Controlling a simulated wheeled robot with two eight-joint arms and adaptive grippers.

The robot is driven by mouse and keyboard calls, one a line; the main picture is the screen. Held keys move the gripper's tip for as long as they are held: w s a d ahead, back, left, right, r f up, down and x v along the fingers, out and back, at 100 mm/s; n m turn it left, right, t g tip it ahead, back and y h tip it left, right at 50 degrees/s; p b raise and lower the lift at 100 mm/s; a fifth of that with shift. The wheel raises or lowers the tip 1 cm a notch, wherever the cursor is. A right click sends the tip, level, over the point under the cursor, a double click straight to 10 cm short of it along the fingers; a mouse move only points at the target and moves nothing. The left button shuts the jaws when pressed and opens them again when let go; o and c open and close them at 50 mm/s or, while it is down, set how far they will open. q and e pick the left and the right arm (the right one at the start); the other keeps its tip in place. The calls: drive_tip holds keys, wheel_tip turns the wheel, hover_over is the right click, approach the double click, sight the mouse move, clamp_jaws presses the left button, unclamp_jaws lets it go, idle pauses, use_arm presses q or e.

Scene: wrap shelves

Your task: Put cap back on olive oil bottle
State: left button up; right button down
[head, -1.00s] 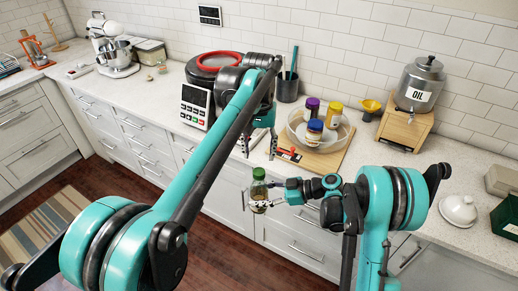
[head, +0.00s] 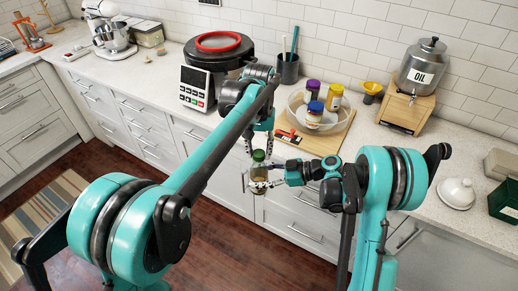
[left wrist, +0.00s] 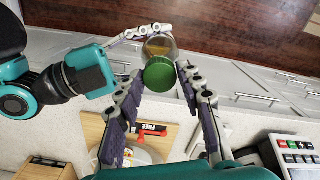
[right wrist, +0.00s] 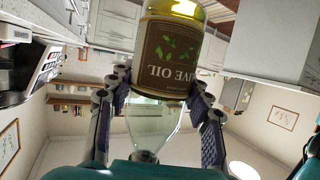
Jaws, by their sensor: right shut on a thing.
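The olive oil bottle (head: 258,174) is upright in the head view, in front of the counter and over the floor. My right gripper (head: 272,186) is shut on its body from the right. Its brown label (right wrist: 175,55) appears upside down in the right wrist view. A green cap (left wrist: 160,74) is at the bottle's top; it also shows in the head view (head: 258,155). Whether it is fully seated cannot be told. My left gripper (left wrist: 161,72) is open above, pointing down, with its fingertips on either side of the cap and little gap.
Drawer fronts (head: 300,215) stand close behind the bottle. The floor in front is clear.

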use_arm(q)
clamp_jaws()
drive_tip(key=o, duration=0.7)
unclamp_jaws()
drive_tip(key=shift+o, duration=0.2)
drive_tip(key=shift+r, duration=0.15)
wheel_tip(320, 180, up, 12)
